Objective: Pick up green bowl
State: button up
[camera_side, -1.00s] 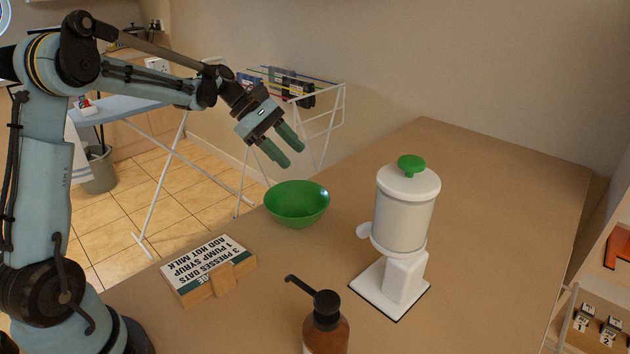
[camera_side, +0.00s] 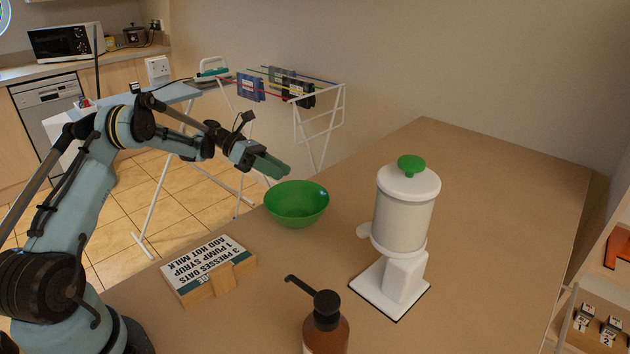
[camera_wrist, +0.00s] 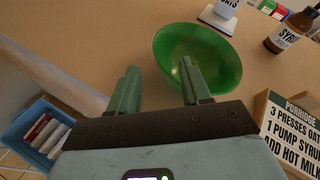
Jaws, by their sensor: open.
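A green bowl (camera_side: 297,205) stands upright near the left edge of the counter in the side view. It looks empty. My gripper (camera_side: 286,170) is just beyond its back left rim in the side view, tilted a little down. In the wrist view my gripper (camera_wrist: 158,78) has its two green fingers apart. The green bowl (camera_wrist: 215,45) lies at the right finger, whose tip overlaps the bowl's near side in the picture. The left finger is outside the bowl. Whether a finger touches the bowl I cannot tell.
A white dispenser (camera_side: 402,215) with a green knob stands right of the bowl. A porridge sign (camera_side: 208,268) on a wooden stand and a brown syrup pump bottle (camera_side: 327,328) are in front. The counter (camera_side: 480,190) is clear behind the dispenser. A drying rack (camera_side: 322,120) stands beyond the edge.

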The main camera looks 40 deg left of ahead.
aim_at(310, 187)
jog(key=shift+x, duration=3.95)
jog(key=shift+r, duration=0.15)
grip_shut()
